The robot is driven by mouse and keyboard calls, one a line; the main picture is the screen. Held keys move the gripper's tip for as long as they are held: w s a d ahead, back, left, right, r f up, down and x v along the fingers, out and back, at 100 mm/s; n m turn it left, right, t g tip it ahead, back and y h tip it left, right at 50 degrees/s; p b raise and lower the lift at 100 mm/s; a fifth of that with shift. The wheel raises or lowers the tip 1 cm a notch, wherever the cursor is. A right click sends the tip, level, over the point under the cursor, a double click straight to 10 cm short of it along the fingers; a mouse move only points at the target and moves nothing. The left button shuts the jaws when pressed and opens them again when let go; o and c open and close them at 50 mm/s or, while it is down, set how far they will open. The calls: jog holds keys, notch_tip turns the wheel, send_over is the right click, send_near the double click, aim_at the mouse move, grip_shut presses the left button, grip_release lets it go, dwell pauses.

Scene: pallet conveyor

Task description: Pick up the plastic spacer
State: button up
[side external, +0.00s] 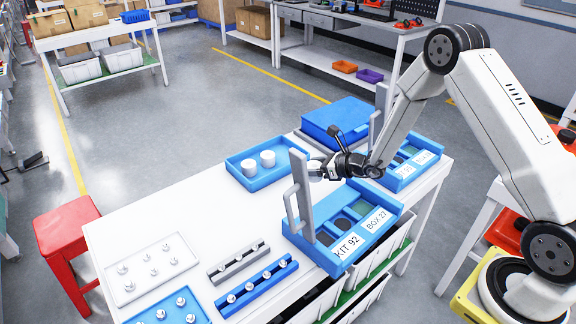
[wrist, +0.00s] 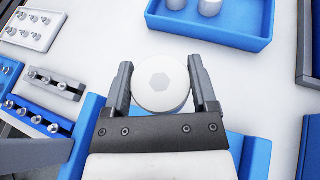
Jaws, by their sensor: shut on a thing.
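The plastic spacer (wrist: 162,86) is a white round piece with a hexagonal hole in its top face. In the wrist view my gripper (wrist: 162,85) has a finger on each side of it and is shut on it. In the side external view my gripper (side external: 322,170) is above the table, near the blue kit tray, with the white spacer (side external: 315,171) at its tip. Two similar white spacers (side external: 267,158) stand in the blue tray (side external: 247,178); they also show in the wrist view (wrist: 209,7).
The kit tray labelled KIT 92 and BOX 27 (side external: 395,210) has a tall grey handle (side external: 303,195) close to my gripper. A second blue kit tray (side external: 428,160) and a closed blue case (side external: 340,118) stand behind. Peg rails (side external: 240,262) lie at the front. The table's middle left is clear.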

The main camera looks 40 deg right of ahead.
jog(key=shift+s+a+r, duration=0.1)
jog(key=shift+s+r, duration=0.2)
jog(key=shift+s, duration=0.3)
jog(key=shift+s+r, duration=0.25)
jog(key=shift+s, duration=0.3)
